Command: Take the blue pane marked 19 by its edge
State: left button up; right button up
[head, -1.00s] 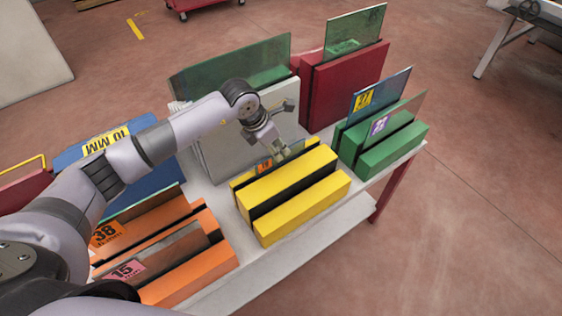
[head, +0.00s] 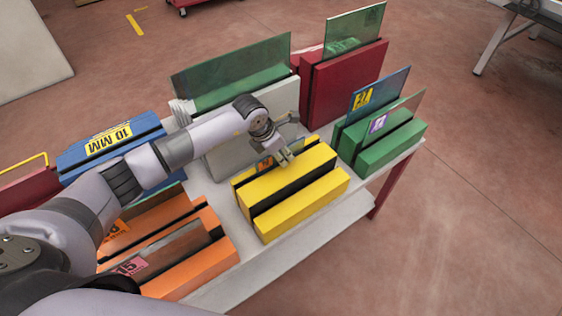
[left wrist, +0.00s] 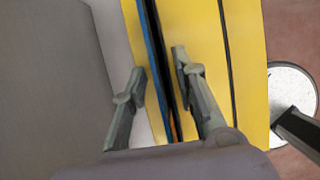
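A thin bluish pane with an orange label (head: 264,166) stands in the rear slot of the yellow rack (head: 300,205); its number is too small to read. In the left wrist view, its narrow blue edge (left wrist: 153,50) runs along the slot. My left gripper (head: 284,156) is over this pane, at its upper edge. In the left wrist view, the left gripper (left wrist: 158,78) is open, with one finger on each side of the blue edge and gaps showing. The gripper hides part of the pane in the head view. My right gripper is not in view.
A green rack (head: 405,138) with two labelled panes stands at right, a red rack (head: 345,85) behind. A pale grey rack (head: 235,140) with a greenish pane is behind the gripper. Orange racks (head: 205,268) stand at front left, a blue one (head: 70,158) behind them.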

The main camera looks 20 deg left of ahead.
pick_arm(q)
jog(key=shift+f, duration=0.15)
jog(key=shift+c, duration=0.4)
grip_shut()
dwell(0.7)
